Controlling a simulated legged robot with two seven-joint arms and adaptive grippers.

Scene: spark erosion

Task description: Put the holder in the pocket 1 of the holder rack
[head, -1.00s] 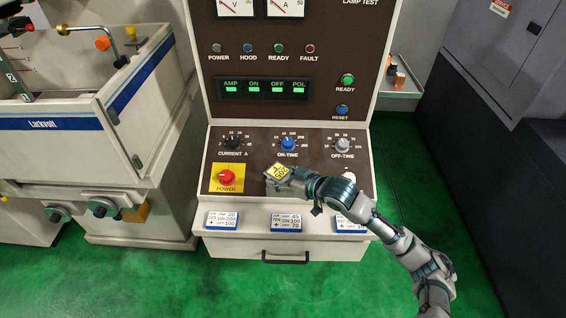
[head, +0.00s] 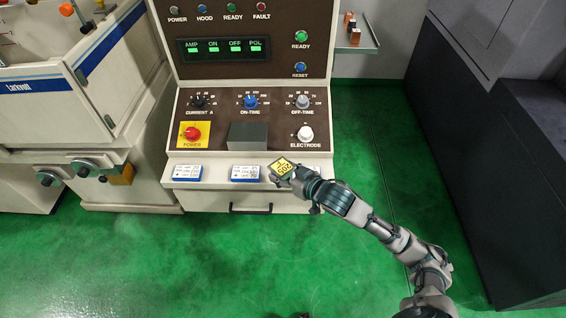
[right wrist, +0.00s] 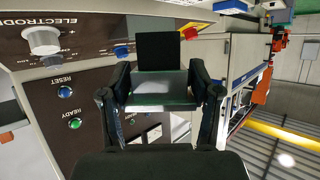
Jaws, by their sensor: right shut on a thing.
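My right gripper (head: 285,174) is shut on a small block with a yellow, dark-lettered top face, which I take as the holder (head: 280,167). It is in front of the console, over the right-hand card on the front ledge. In the right wrist view the fingers (right wrist: 160,100) close on both sides of a grey block (right wrist: 160,87), apparently the same holder. A shelf (head: 368,49) with orange pieces (head: 354,36) stands at the back right; I cannot tell whether it is the holder rack, and I see no pocket numbers. My left gripper is out of view.
A plain grey block (head: 248,136) sits on the console panel (head: 275,122) between the power button (head: 192,133) and the electrode knob (head: 305,133). Cards (head: 188,173) lie along the ledge. A dark cabinet (head: 480,160) stands right. Green floor (head: 365,140) is clear between.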

